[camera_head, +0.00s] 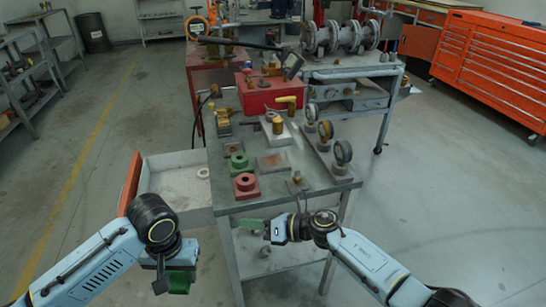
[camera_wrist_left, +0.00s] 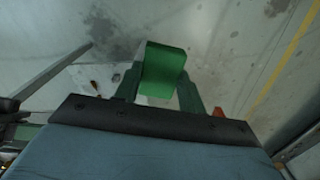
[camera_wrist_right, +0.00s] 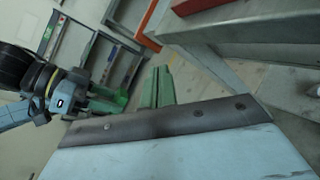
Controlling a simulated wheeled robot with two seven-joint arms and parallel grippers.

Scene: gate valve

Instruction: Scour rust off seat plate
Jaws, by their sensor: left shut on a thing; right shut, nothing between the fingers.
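A flat square plate (camera_head: 272,163) with brownish patches lies on the grey workbench (camera_head: 300,188); it looks like the seat plate. My left gripper (camera_head: 178,284) is low at the left front, off the bench. It is shut on a green pad (camera_wrist_left: 163,70), which shows as a rounded green block between the fingers in the left wrist view. My right gripper (camera_head: 242,223) is shut and empty, fingers pointing left, in front of the bench's near edge. Its closed green fingers (camera_wrist_right: 158,88) show in the right wrist view. Neither gripper is at the plate.
A small metal post (camera_head: 297,182) and a row of gauges (camera_head: 342,153) are at right. An open drawer (camera_head: 175,178) juts out left. A red toolbox (camera_head: 270,92) stands behind.

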